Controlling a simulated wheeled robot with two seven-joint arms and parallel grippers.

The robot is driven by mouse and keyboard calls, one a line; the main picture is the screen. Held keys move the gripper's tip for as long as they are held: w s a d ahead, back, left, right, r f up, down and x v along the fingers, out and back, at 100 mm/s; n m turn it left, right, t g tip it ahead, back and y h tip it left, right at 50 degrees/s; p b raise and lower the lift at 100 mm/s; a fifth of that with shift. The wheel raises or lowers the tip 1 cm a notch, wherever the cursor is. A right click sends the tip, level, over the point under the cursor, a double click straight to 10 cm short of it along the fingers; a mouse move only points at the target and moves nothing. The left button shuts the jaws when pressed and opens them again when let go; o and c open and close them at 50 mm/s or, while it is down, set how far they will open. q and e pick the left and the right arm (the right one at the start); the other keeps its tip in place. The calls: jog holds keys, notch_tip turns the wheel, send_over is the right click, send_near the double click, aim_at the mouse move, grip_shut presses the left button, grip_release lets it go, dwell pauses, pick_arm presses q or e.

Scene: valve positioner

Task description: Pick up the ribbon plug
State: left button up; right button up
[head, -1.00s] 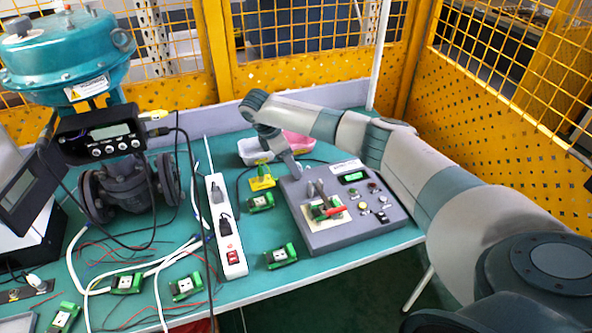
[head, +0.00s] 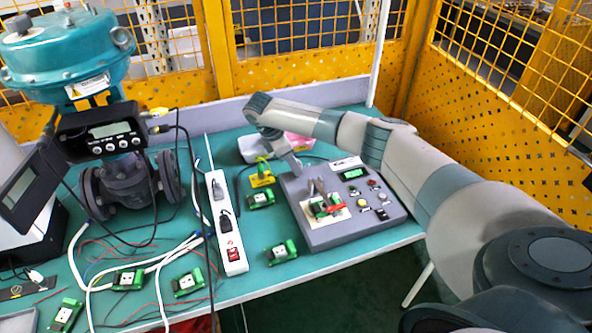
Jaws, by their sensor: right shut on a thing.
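My right gripper (head: 318,194) reaches down over the grey control box (head: 345,235). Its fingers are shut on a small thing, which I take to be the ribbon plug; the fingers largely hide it. Right at the fingertips is a small green board with a red part (head: 334,208), on a pale patch of the box top. I cannot tell whether the plug is touching the board or just clear of it. My left gripper is not in view.
A white power strip (head: 235,255) stands left of the box. Green modules (head: 282,251) and loose wires lie on the teal table. A valve (head: 128,185) with a positioner (head: 97,133) stands at left. White and pink trays (head: 300,146) sit behind my arm. Yellow mesh fencing encloses the table.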

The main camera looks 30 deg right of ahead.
jog(key=shift+r, duration=0.15)
jog(key=shift+w+r, duration=0.1)
jog(key=shift+r, duration=0.05)
notch_tip(320, 180, up, 3)
jog(key=shift+r+b, duration=0.15)
jog(key=shift+b, duration=0.8)
jog(key=s+d+r, duration=0.2)
jog(key=s+r, duration=0.1)
jog(key=s, duration=0.2)
jog(key=s+d+r+b, duration=0.1)
jog(key=s+d+r, duration=0.2)
jog(key=s+r, duration=0.1)
jog(key=shift+s, duration=0.85)
